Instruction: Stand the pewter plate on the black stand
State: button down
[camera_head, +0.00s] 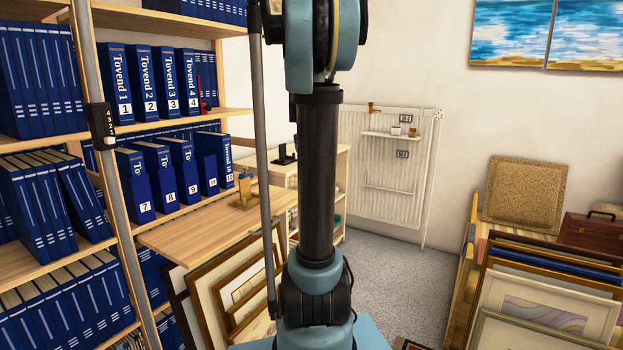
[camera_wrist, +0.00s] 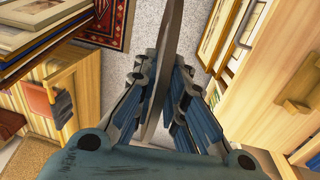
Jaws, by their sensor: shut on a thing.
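My gripper (camera_wrist: 163,90) is shut on a thin grey plate, which I take for the pewter plate (camera_wrist: 171,40). The plate shows nearly edge-on between the fingers in the wrist view and runs up past the top edge of the picture. The gripper and plate do not show in the head view, where my arm fills the middle. A small black object, likely the black stand (camera_head: 284,156), is on top of the pale shelf unit (camera_head: 340,190), left of my arm. It looks empty. I cannot make out the stand in the wrist view.
Shelves of blue binders (camera_head: 150,85) fill the left. A white radiator (camera_head: 385,165) is on the back wall. Grey floor (camera_head: 405,275) is open between.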

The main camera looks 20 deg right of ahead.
jog(key=shift+r, duration=1.95)
